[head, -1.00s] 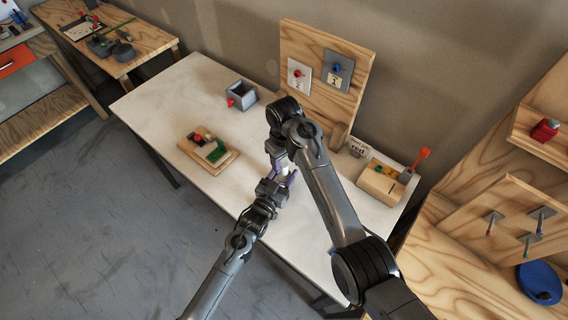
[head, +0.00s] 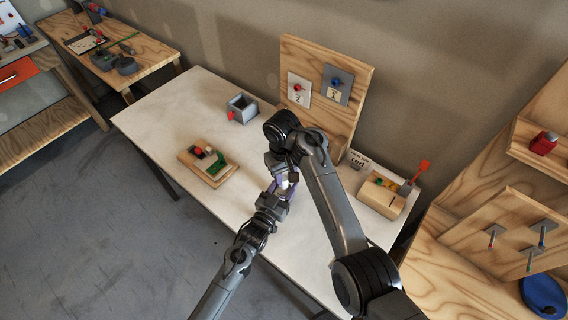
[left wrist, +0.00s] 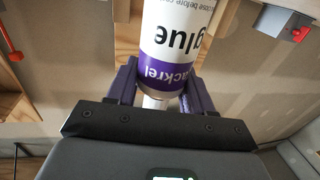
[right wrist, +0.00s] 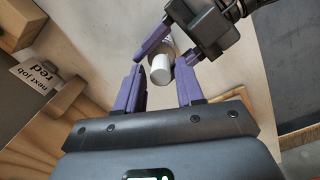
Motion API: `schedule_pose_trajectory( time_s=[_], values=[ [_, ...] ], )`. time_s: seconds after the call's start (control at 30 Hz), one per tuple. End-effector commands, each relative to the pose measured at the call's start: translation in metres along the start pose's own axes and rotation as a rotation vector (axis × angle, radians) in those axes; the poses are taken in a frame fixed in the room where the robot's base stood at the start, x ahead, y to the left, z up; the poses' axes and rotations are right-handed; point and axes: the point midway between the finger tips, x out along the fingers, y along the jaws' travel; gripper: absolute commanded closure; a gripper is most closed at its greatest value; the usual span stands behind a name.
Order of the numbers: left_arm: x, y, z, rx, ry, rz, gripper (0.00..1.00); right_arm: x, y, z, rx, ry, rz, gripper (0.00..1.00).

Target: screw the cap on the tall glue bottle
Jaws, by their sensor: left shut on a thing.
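The tall glue bottle (left wrist: 175,35), white with a purple band, stands upright in my left gripper (left wrist: 158,90); its picture is upside down in the left wrist view. The purple fingers are shut on its upper part. In the head view my left gripper (head: 281,190) is over the front of the table. A small white cap (right wrist: 160,68) shows at the bottle's top in the right wrist view; how tightly it sits is not visible. My right gripper (right wrist: 161,72) is open above the bottle, a finger on each side of the cap with gaps.
A wooden tray with red and green parts (head: 196,172) lies left on the white table (head: 165,100). A grey box (head: 241,98) and an upright wooden board (head: 350,55) stand behind. A wooden block with an orange-handled tool (head: 382,201) is at right. The table's left part is clear.

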Motion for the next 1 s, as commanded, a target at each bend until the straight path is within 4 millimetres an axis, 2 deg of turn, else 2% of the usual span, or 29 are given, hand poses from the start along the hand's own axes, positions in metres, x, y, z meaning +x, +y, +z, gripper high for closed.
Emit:
schedule_pose_trajectory(
  time_s=[0.27, 0.4, 0.77, 1.0],
  values=[
    [0.0, 0.0, 0.001, 0.0, -0.001, 0.0, 1.0, -0.031, 0.002, -0.008, -0.046, 0.041, -0.022, 0.63],
    [0.0, 0.0, 0.001, 0.0, -0.001, 0.0, 1.0, -0.038, 0.003, -0.011, -0.044, 0.052, -0.022, 0.63],
    [0.0, 0.0, 0.0, 0.0, -0.001, 0.0, 1.0, -0.038, 0.004, -0.011, -0.044, 0.053, -0.021, 0.63],
    [0.0, 0.0, 0.0, 0.0, -0.001, 0.0, 1.0, -0.02, 0.004, -0.012, -0.044, 0.051, -0.02, 0.63]
  ],
)
